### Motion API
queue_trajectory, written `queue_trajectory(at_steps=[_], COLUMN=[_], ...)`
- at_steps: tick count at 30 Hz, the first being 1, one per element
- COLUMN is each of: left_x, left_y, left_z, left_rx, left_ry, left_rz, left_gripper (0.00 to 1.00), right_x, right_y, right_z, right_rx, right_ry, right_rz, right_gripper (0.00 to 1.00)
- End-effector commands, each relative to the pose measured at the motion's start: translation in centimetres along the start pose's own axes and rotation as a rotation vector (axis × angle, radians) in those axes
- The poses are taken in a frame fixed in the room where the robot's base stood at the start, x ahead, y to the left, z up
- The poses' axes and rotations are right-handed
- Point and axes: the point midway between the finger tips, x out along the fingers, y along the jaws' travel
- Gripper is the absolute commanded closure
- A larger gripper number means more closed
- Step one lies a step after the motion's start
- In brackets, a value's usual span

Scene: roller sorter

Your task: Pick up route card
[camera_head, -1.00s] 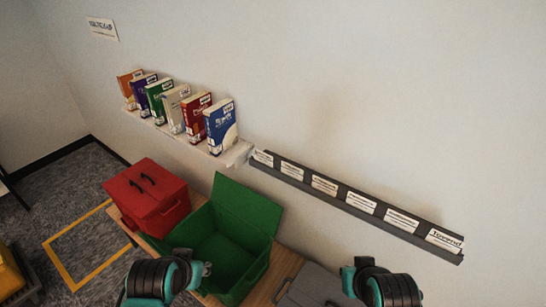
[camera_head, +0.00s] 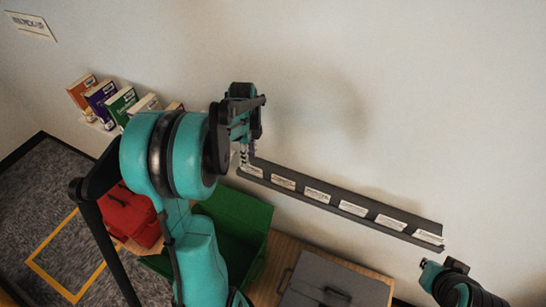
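Several white route cards stand in a dark wall rack (camera_head: 325,206), which slopes down to the right. The leftmost card (camera_head: 253,171) is right by my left gripper (camera_head: 247,158), whose fingers point down at the rack's left end. Whether the fingers touch that card, and how wide they are apart, is too small to tell. Other cards, such as the second card (camera_head: 284,182) and the rightmost card (camera_head: 428,238), sit clear of the gripper. My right arm (camera_head: 455,284) shows at the lower right, with its fingertips unclear.
Books (camera_head: 101,98) stand on a wall shelf at left, partly hidden by my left arm. A red box (camera_head: 128,214), an open green box (camera_head: 253,213) and a closed grey box (camera_head: 331,283) are on the wooden table (camera_head: 284,247). The wall above the rack is clear.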

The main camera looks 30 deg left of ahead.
Motion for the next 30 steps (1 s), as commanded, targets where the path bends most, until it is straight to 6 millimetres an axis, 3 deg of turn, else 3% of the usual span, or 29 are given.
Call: queue_trajectory(at_steps=[18,26,30], left_x=[7.5,7.8,7.8], left_y=[-0.8,-0.8,-0.8], left_z=[0.4,0.4,0.4], left_rx=[0.013,0.013,0.013], left_ry=[0.001,0.001,0.001], left_rz=[0.004,0.004,0.004], left_gripper=[0.73,0.73,1.0], right_x=[0.5,0.5,0.5], right_y=[0.0,0.0,0.0], right_z=[0.4,0.4,0.4], right_rx=[0.0,0.0,0.0], right_ry=[0.0,0.0,0.0], right_rz=[0.0,0.0,0.0], right_gripper=[1.0,1.0,1.0])
